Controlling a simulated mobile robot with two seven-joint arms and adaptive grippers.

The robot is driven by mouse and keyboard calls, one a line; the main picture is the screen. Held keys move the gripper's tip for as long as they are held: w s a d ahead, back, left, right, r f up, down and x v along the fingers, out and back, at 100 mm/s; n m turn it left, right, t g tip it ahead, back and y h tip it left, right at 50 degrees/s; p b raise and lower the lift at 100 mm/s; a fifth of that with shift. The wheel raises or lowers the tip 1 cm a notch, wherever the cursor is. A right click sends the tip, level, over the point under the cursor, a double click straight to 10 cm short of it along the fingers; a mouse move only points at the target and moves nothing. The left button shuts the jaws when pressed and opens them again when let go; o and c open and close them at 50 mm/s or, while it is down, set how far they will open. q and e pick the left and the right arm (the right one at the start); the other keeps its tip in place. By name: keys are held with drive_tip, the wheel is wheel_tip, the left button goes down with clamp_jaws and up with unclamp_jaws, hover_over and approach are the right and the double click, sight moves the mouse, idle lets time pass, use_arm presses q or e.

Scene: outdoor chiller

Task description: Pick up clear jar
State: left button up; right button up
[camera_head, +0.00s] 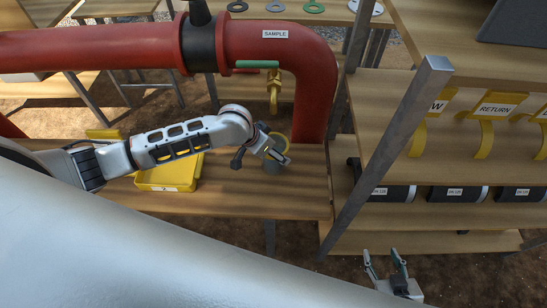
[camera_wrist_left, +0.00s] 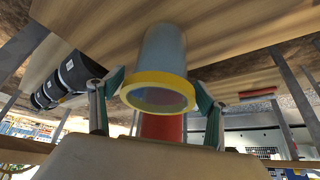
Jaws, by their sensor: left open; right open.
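The clear jar, a bluish see-through cylinder with a yellow rim, stands on the wooden bench (camera_head: 245,205) below the red pipe. In the left wrist view the jar (camera_wrist_left: 162,55) lies between the two fingers, its rim towards the camera. My left gripper (camera_head: 263,158) is open, its fingers on either side of the jar; the left wrist view shows gaps beside the rim, and I cannot tell whether either finger touches it. In the head view the gripper partly hides the jar. My right gripper (camera_head: 386,268) is open and empty, low at the right, above the ground.
A yellow bin (camera_head: 165,178) sits on the bench left of the jar. The red pipe (camera_head: 312,85) with a yellow-handled valve (camera_head: 274,92) stands behind. A shelf post (camera_head: 390,150) and shelves with yellow tags and dark cylinders (camera_head: 460,193) are at the right.

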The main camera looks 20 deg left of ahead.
use_arm(q)
drive_tip(key=shift+w+d+f, duration=0.15)
drive_tip(key=shift+w+f, duration=0.1)
drive_tip(key=shift+f, duration=0.25)
drive_tip(key=c, duration=1.6)
drive_tip(key=shift+r, duration=0.1)
drive_tip(key=shift+c, duration=0.7)
